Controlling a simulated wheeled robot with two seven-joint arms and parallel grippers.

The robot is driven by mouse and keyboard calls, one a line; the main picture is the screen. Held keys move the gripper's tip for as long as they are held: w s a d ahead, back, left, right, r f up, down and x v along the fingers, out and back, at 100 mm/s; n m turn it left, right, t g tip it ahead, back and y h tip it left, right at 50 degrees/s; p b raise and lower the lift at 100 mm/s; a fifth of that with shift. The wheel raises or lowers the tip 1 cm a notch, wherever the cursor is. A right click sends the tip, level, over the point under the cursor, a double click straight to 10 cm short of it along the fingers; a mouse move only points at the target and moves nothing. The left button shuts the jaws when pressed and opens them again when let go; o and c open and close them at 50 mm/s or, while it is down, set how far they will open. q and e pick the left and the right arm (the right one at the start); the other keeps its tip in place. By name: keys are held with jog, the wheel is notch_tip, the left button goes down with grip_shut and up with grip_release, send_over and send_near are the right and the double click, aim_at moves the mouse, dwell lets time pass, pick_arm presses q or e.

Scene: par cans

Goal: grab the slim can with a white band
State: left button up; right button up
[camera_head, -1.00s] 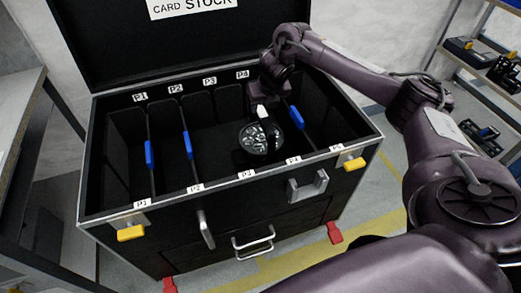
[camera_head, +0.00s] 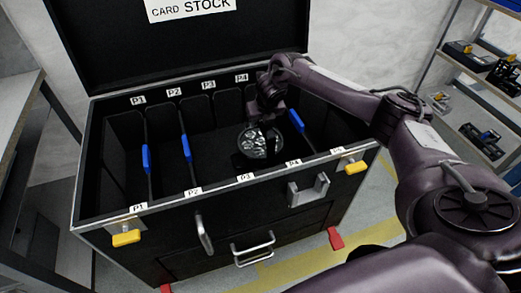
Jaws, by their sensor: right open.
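A black round can (camera_head: 260,146) with a shiny, faceted silver face turned up sits inside the open black case (camera_head: 88,165). It is in the wide space between the second and third blue-tipped dividers, near labels P3 and P4. No white band shows on it from here; its sides are mostly hidden. My right gripper (camera_head: 267,116) reaches down into the case just behind the can, close to its far edge. It is open, but its fingertips are hard to make out, and I cannot tell whether they touch the can. My left gripper is out of view.
Dividers with blue tips, such as the second one (camera_head: 186,148) and the third one (camera_head: 297,121), stand beside the space. The case's raised lid (camera_head: 180,45) rises behind. A shelf rack (camera_head: 463,95) is at the right, a bench (camera_head: 20,105) at the left.

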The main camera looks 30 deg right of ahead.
jog(key=shift+f, duration=0.3)
dwell(0.5)
grip_shut()
dwell(1.2)
jog(key=shift+w+r, duration=0.15)
jog(key=shift+r, duration=0.05)
